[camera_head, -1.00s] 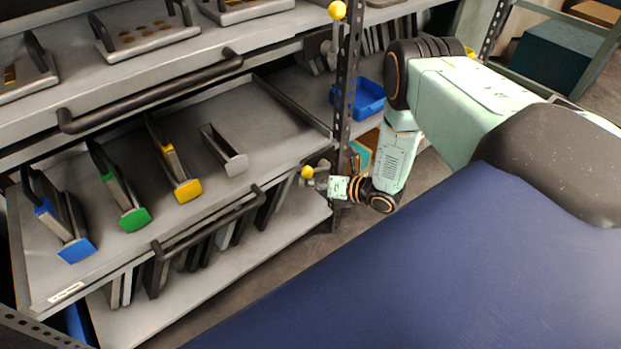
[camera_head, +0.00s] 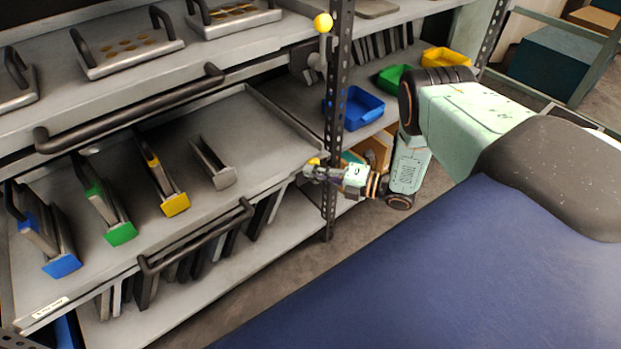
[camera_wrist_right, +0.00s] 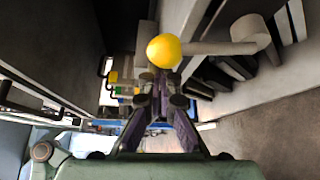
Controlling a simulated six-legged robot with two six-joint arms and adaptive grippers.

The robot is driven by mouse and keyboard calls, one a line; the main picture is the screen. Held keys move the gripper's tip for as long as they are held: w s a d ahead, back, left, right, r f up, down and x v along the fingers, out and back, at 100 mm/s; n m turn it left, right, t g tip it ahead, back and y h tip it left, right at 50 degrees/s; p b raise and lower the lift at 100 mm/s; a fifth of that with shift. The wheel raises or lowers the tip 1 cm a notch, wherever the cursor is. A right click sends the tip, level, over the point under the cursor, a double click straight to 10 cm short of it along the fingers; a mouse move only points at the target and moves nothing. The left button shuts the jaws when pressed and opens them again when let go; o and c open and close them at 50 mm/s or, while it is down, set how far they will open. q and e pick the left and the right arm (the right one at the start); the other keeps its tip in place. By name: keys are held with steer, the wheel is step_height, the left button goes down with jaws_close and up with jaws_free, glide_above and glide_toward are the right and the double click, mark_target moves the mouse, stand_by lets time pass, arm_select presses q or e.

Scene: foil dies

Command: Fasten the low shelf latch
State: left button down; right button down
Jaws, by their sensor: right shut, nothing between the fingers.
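The low latch's yellow knob (camera_head: 313,162) shows beside the perforated post, partly covered by my right gripper (camera_head: 308,173). In the right wrist view the knob (camera_wrist_right: 164,50) sits just beyond my fingertips (camera_wrist_right: 160,84). Its grey lever (camera_wrist_right: 220,47) runs right to a round pivot (camera_wrist_right: 250,32). My right gripper is shut and empty, right at the knob; I cannot tell whether it touches. The low pull-out shelf (camera_head: 255,125) has a dark handle (camera_head: 200,238) at its front. My left gripper is not in view.
A perforated dark post (camera_head: 332,130) stands next to the latch. An upper yellow knob (camera_head: 322,23) stands above. Blue (camera_head: 362,108), green (camera_head: 393,78) and yellow (camera_head: 447,60) bins lie behind. Several dies with coloured ends, such as the green one (camera_head: 120,234), lie on the low shelf.

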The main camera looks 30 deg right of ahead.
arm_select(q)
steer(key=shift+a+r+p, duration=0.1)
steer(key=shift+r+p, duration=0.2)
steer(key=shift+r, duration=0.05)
arm_select(e)
steer(key=shift+w+d+r, duration=0.1)
steer(key=shift+d+r, duration=0.1)
steer(key=shift+d, duration=0.4)
steer(key=shift+d+r, duration=0.15)
steer(key=shift+d, duration=0.45)
steer(key=shift+d, duration=0.15)
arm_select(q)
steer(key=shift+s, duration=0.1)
arm_select(e)
steer(key=shift+w, duration=0.1)
